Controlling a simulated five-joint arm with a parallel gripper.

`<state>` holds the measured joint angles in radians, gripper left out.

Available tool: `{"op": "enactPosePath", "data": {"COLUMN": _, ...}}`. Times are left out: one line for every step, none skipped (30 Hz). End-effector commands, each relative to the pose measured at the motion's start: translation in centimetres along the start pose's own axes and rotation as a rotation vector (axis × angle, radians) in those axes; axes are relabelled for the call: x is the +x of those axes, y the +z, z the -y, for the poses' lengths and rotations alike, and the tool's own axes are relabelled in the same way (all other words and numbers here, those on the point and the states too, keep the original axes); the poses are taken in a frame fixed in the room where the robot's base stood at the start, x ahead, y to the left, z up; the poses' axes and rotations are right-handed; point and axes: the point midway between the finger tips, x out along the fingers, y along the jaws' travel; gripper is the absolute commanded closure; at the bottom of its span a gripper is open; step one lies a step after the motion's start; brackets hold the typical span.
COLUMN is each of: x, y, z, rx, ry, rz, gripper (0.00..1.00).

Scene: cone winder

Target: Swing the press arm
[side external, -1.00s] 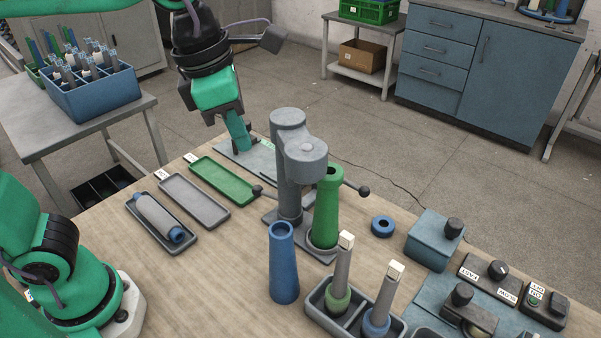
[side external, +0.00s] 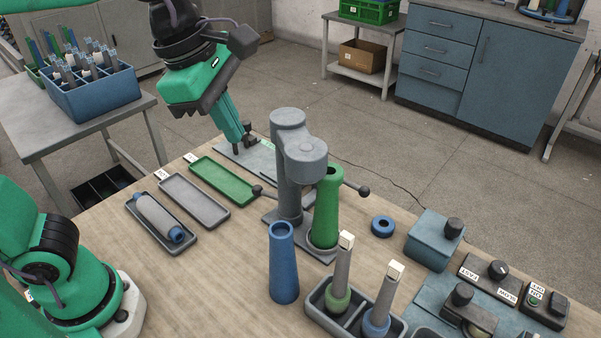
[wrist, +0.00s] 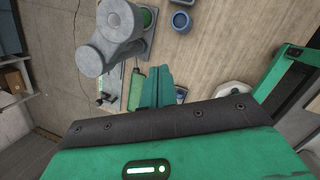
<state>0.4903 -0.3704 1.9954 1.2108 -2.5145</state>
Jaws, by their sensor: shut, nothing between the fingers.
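The grey press (side external: 291,160) stands upright behind the middle of the table, its rounded head reaching toward the camera. One rod with a dark ball (side external: 364,190) sticks out to the right, another dark ball (side external: 257,190) to the left.
A blue cone (side external: 283,265) stands in front of the press, near a grey tray (side external: 348,322) with spindles. Green (side external: 222,183), grey (side external: 190,200) and dark (side external: 150,228) trays lie to the left. A blue ring (side external: 383,226) and control boxes (side external: 490,275) are to the right.

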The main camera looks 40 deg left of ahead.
Motion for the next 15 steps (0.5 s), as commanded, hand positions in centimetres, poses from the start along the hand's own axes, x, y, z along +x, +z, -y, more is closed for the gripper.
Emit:
{"op": "enactPosePath", "data": {"x": -0.02, "y": -0.14, "z": 0.08, "rx": 0.064, "ry": 0.005, "rz": 0.006, "gripper": 1.00}}
{"op": "enactPosePath", "data": {"x": -0.05, "y": -0.19, "z": 0.10, "rx": 0.106, "ry": 0.009, "rz": 0.010, "gripper": 1.00}}
{"op": "enactPosePath", "data": {"x": -0.10, "y": -0.24, "z": 0.13, "rx": 0.164, "ry": 0.015, "rz": 0.016, "gripper": 1.00}}
{"op": "enactPosePath", "data": {"x": -0.13, "y": -0.28, "z": 0.16, "rx": 0.206, "ry": 0.019, "rz": 0.021, "gripper": 1.00}}
{"op": "enactPosePath", "data": {"x": -0.14, "y": -0.34, "z": 0.19, "rx": 0.250, "ry": 0.023, "rz": 0.024, "gripper": 1.00}}
{"op": "enactPosePath", "data": {"x": -0.14, "y": -0.42, "z": 0.24, "rx": 0.306, "ry": 0.028, "rz": 0.027, "gripper": 1.00}}
{"op": "enactPosePath", "data": {"x": -0.15, "y": -0.48, "z": 0.28, "rx": 0.349, "ry": 0.032, "rz": 0.030, "gripper": 1.00}}
{"op": "enactPosePath", "data": {"x": -0.17, "y": -0.52, "z": 0.30, "rx": 0.391, "ry": 0.037, "rz": 0.033, "gripper": 1.00}}
{"op": "enactPosePath", "data": {"x": -0.22, "y": -0.58, "z": 0.33, "rx": 0.448, "ry": 0.045, "rz": 0.038, "gripper": 1.00}}
{"op": "enactPosePath", "data": {"x": -0.25, "y": -0.62, "z": 0.36, "rx": 0.491, "ry": 0.050, "rz": 0.041, "gripper": 1.00}}
{"op": "enactPosePath", "data": {"x": -0.25, "y": -0.67, "z": 0.39, "rx": 0.534, "ry": 0.055, "rz": 0.043, "gripper": 1.00}}
{"op": "enactPosePath", "data": {"x": -0.25, "y": -0.76, "z": 0.44, "rx": 0.591, "ry": 0.061, "rz": 0.045, "gripper": 1.00}}
{"op": "enactPosePath", "data": {"x": -0.26, "y": -0.81, "z": 0.47, "rx": 0.633, "ry": 0.067, "rz": 0.047, "gripper": 1.00}}
{"op": "enactPosePath", "data": {"x": -0.28, "y": -0.86, "z": 0.50, "rx": 0.676, "ry": 0.073, "rz": 0.049, "gripper": 1.00}}
{"op": "enactPosePath", "data": {"x": -0.33, "y": -0.91, "z": 0.53, "rx": 0.732, "ry": 0.082, "rz": 0.051, "gripper": 1.00}}
